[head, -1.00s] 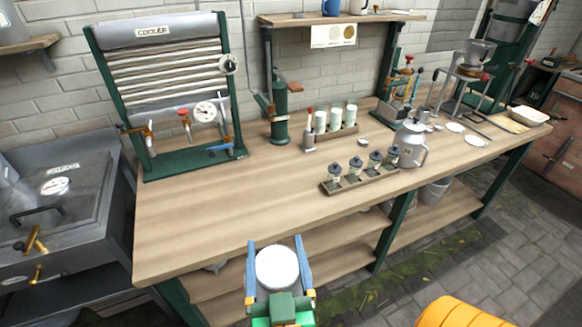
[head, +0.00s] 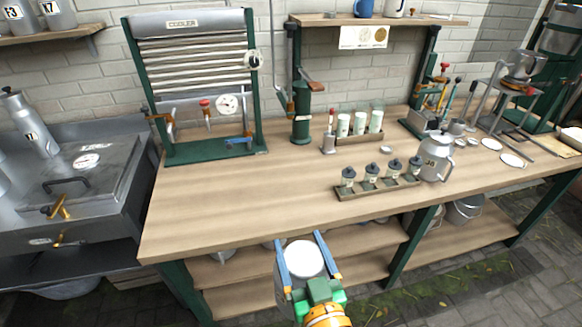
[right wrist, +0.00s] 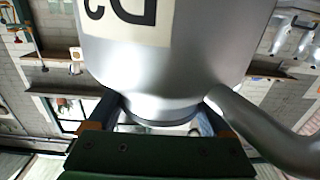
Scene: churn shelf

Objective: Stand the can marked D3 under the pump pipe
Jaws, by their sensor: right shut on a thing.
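My right gripper (head: 303,260) is shut on a metal can, which shows in the head view as a pale round top (head: 304,259) between the two blue fingers. The right wrist view shows the silver can (right wrist: 165,70) up close, with a D3 label upside down in the picture and a handle at right. The gripper holds the can in front of the bench's front edge. The green hand pump (head: 302,115) stands at the back of the bench, with a brown handle and a pipe at its left. The spot below the pipe looks empty. My left gripper is out of view.
The cooler (head: 195,90) stands left of the pump. A rack of pale glasses (head: 359,136), a tray of dark-topped jars (head: 372,184) and a can marked J0 (head: 436,155) stand to the right. The bench top (head: 225,200) is clear at front left.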

